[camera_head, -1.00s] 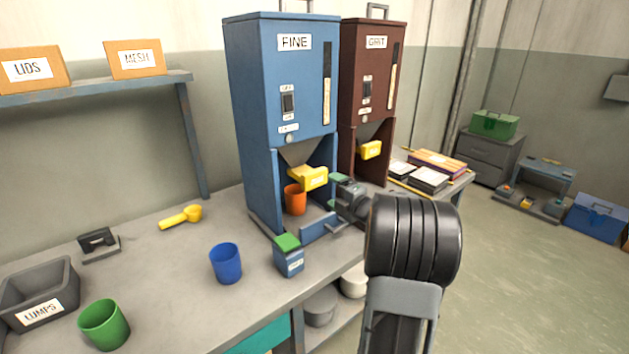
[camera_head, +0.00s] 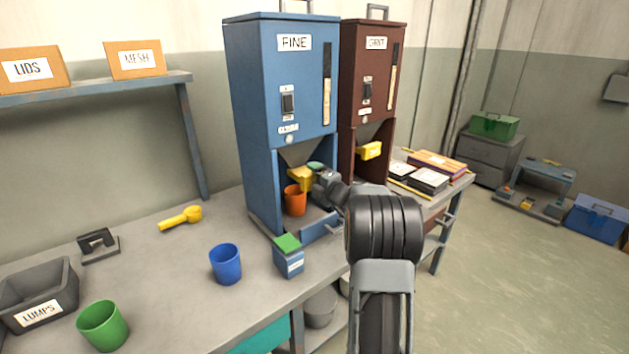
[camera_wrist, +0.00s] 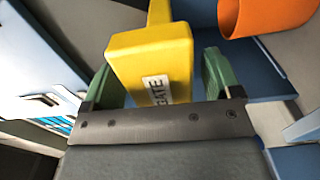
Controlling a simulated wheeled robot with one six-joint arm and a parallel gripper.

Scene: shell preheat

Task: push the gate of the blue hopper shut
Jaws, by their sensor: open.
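The blue hopper (camera_head: 280,90), labelled FINE, stands on the bench. Its yellow gate (camera_head: 299,180) sits under the funnel, partly hidden by my gripper in the head view. In the wrist view the gate handle (camera_wrist: 152,62), with a label ending in "ATE", lies between my gripper's two green fingers (camera_wrist: 158,80). The fingers are apart, with the handle close in front of the palm; I cannot tell whether they touch. An orange cup (camera_head: 295,201) stands under the gate, and its rim shows in the wrist view (camera_wrist: 262,15).
The brown hopper (camera_head: 369,90) with its own yellow gate (camera_head: 370,150) stands to the right. A small blue box with a green top (camera_head: 288,258) and a blue cup (camera_head: 226,264) stand in front on the bench. A yellow scoop (camera_head: 182,219) lies to the left.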

